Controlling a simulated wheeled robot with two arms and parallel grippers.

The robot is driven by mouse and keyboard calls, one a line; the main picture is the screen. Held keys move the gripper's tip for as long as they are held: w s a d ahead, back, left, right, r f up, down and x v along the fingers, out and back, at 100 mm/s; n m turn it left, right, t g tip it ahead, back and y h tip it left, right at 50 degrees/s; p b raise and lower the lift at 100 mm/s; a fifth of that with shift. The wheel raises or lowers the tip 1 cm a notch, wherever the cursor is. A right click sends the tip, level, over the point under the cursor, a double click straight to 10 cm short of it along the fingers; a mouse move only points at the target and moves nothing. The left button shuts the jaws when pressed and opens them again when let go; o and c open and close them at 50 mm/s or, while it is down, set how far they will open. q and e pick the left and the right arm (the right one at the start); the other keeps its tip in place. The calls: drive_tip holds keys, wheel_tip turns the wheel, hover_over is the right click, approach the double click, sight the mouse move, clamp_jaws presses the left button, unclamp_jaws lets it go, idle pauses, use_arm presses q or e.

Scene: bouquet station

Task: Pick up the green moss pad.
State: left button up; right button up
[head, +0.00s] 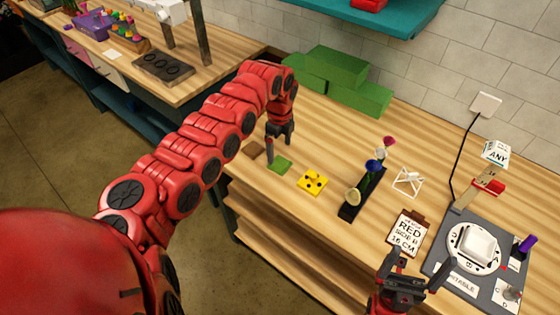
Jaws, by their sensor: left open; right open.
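The green moss pad (281,165) is a small flat green piece lying on the wooden table, left of the yellow block. My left gripper (279,148) is open and points down right at the pad's far edge, with one finger overlapping the pad in the picture. I cannot tell whether that finger touches it. My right gripper (420,268) is open and empty at the bottom right, below the clipboard.
A yellow block with holes (312,183) lies right of the pad. A dark flower holder (349,211), a white stand (408,181), a clipboard (408,231) and a grey turntable board (437,253) are further right. Green blocks (360,97) stand behind.

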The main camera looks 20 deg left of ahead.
sight(280, 163)
use_arm(q)
drive_tip(key=shift+f, duration=0.2)
drive_tip(key=f+p, duration=0.2)
drive_tip(key=f, duration=0.1)
drive_tip(key=f+p, duration=0.1)
drive_tip(key=shift+s+d+f, duration=0.2)
drive_tip(key=shift+s+f, duration=0.05)
drive_tip(key=shift+s, duration=0.05)
drive_tip(key=shift+f, duration=0.15)
drive_tip(key=c, duration=1.2)
